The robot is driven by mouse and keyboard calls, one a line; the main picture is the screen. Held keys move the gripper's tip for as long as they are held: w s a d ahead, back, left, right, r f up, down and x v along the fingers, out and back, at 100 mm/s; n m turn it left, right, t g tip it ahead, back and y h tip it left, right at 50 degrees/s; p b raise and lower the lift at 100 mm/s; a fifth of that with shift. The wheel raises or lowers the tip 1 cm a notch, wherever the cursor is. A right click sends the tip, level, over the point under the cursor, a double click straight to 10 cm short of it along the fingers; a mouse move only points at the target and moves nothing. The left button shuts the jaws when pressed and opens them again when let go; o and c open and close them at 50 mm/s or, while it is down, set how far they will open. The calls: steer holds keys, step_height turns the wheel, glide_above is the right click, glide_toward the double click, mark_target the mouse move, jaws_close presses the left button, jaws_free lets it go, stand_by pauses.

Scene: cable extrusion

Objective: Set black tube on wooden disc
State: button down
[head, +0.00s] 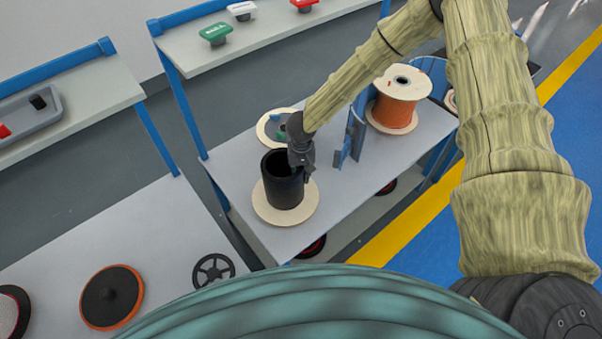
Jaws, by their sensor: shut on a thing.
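The black tube (284,186) stands upright over the wooden disc (302,212), which lies on the grey table. The tube's lower end appears to be at the disc, but I cannot tell whether it rests on it or hangs just above. My gripper (303,168) is at the tube's upper right rim, shut on the tube wall. The gripper hides part of the rim. The disc shows as a pale ring around the tube's base.
A second pale disc (270,128) with small items lies behind the tube. A spool of orange cable (396,100) and a blue-grey bracket (351,138) stand to the right. The table's front edge is close to the disc. A handwheel (213,271) lies on the left table.

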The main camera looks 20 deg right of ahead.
steer(key=shift+f, duration=0.5)
steer(key=c, duration=1.6)
jaws_free()
steer(key=shift+c, duration=0.2)
steer(key=shift+r, duration=0.1)
steer(key=shift+r+p, duration=4.85)
steer(key=shift+r, duration=0.65)
steer(key=shift+f, duration=0.1)
